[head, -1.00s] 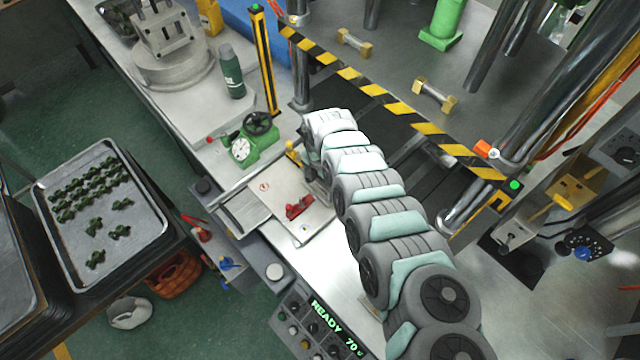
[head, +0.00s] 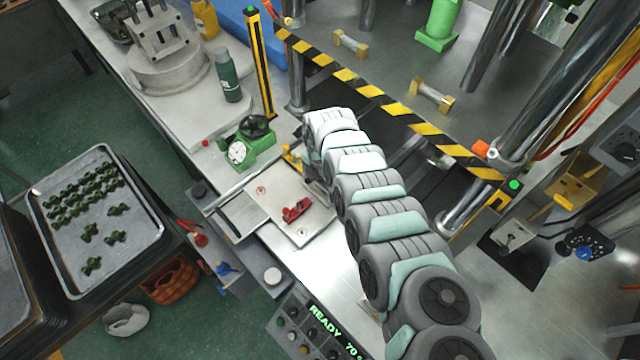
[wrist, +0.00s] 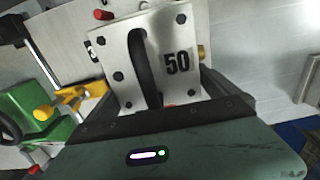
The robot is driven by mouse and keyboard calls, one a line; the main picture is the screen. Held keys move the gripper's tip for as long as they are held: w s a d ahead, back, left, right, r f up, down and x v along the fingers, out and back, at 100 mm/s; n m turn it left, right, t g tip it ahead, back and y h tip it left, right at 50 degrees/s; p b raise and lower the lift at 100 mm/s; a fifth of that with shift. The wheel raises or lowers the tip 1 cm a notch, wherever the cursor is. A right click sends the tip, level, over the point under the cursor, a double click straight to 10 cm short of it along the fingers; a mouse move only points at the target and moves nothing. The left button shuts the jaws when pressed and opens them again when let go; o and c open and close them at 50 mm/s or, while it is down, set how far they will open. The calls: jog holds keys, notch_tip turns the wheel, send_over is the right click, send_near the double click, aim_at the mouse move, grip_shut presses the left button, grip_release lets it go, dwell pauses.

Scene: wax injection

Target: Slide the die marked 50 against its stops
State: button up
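The die marked 50 (wrist: 175,62) is a pale metal block with dark holes and a black curved bar across its face. It fills the upper middle of the wrist view. My gripper (wrist: 165,100) is right at the die's near side, with dark finger parts left and right of its lower edge. The fingertips are hidden, so I cannot tell whether they close on it. In the head view my wrist covers most of the die and gripper. A yellow clamp-like part (wrist: 82,92) lies just left of the die.
A green unit with a dial and handwheel (head: 248,145) stands left of my wrist. A striped yellow-black bar (head: 385,95) and post (head: 260,65) stand behind. A tray of green parts (head: 150,235) is at far left.

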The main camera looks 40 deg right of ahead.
jog(key=shift+a, duration=0.1)
notch_tip(320, 180, up, 10)
jog(key=shift+r, duration=0.4)
dwell(0.3)
